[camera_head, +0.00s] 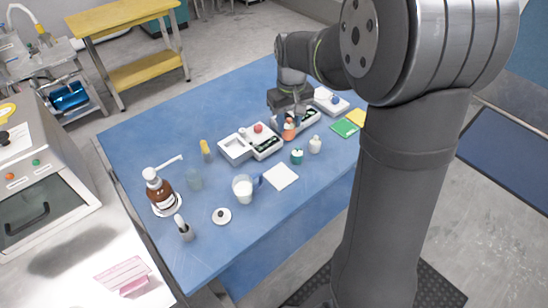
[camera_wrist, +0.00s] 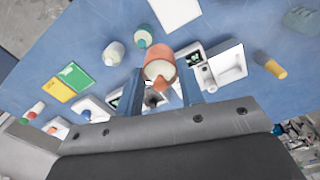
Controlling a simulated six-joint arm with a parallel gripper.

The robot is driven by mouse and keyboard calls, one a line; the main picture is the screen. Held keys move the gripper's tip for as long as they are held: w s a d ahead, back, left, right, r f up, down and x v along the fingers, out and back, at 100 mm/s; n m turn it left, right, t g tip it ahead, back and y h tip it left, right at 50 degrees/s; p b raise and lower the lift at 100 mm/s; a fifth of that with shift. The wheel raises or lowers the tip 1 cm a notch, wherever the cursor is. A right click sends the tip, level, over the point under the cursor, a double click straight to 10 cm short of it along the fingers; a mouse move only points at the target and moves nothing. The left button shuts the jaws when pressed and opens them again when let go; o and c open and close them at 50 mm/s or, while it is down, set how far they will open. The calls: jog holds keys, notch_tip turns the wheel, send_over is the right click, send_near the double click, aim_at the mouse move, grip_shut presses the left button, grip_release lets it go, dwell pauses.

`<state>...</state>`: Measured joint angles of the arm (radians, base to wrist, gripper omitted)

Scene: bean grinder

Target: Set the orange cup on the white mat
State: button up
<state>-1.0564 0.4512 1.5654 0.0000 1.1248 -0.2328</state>
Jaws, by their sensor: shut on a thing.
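The orange cup (camera_head: 289,130) is held by my gripper (camera_head: 290,112) near the back right of the blue table, by the white machine parts. In the wrist view the orange cup (camera_wrist: 160,66) sits between the two fingers of my gripper (camera_wrist: 160,88), and its pale inside faces the camera. The fingers are shut on it. I cannot tell how high it is above the table. The white mat (camera_head: 281,177) lies flat and bare on the table, nearer the front than the cup. The white mat (camera_wrist: 176,12) also shows at the top of the wrist view.
A white beaker (camera_head: 243,189) stands left of the mat. White trays (camera_head: 235,150) lie left of the cup. The table (camera_head: 310,215) in front of the mat is clear.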

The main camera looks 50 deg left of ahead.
jog(key=w+d, duration=0.1)
jog(key=d, duration=1.1)
send_over(280, 176)
notch_tip(280, 176, down, 8)
jog(key=shift+f, duration=1.95)
jog(key=shift+f, duration=0.15)
jog(key=o, duration=1.1)
notch_tip(280, 176, up, 12)
jog(key=shift+r, duration=0.2)
